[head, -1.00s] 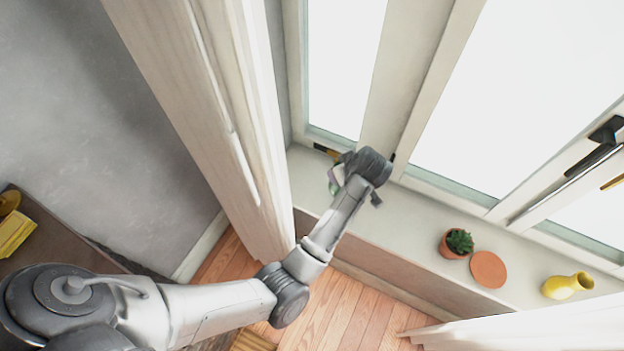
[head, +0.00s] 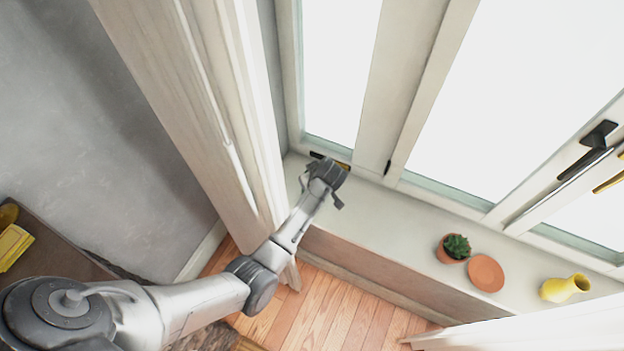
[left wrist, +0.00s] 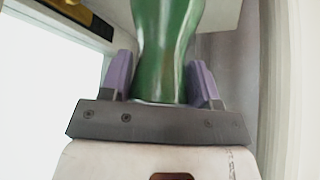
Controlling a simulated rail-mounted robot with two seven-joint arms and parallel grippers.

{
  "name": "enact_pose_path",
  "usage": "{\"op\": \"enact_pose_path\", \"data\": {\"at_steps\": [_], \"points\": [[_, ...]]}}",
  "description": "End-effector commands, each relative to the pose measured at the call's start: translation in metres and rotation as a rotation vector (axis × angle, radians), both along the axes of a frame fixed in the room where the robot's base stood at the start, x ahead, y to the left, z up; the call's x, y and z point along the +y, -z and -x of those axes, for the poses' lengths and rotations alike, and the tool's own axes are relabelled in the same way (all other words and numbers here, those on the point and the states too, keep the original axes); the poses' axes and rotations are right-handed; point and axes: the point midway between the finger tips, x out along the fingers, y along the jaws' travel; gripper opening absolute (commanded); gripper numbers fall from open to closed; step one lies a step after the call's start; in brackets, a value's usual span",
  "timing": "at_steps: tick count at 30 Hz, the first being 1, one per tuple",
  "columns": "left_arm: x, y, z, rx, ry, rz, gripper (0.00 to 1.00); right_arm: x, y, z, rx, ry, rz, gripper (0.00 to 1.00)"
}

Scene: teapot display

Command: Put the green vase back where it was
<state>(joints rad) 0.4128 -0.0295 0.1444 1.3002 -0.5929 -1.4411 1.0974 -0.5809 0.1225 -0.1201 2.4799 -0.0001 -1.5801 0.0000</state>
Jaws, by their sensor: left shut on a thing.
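The green vase (left wrist: 166,45) fills the top middle of the left wrist view, upright in the picture, between the two purple finger pads. My left gripper (left wrist: 162,78) is shut on it. My right gripper is not in view.
A potted succulent (head: 453,248), a round terracotta disc (head: 486,273) and a yellow vase (head: 565,288) stand along the sill to the right. The sill between gripper and succulent is bare. Window handles (head: 590,150) project at right.

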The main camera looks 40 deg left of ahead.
Motion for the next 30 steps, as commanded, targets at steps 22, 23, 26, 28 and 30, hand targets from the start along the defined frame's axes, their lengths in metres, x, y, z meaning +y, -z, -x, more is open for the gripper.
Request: {"op": "enact_pose_path", "data": {"at_steps": [22,23,26,28,30], "points": [[-0.0004,0.0097,0.0001,-0.001,0.0,0.001,0.76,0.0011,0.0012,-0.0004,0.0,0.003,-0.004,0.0],[-0.0004,0.0097,0.0001,-0.001,0.0,0.001,0.79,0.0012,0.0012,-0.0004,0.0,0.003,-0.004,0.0],[-0.0004,0.0096,0.0,-0.001,0.0,0.001,0.81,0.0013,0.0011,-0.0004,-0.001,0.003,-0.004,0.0],[-0.0004,0.0096,0.0,-0.001,0.0,0.001,0.81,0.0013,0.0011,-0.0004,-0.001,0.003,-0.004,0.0],[-0.0004,0.0093,-0.0001,-0.001,0.0,0.0,0.81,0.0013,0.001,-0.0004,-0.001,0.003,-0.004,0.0]]}}
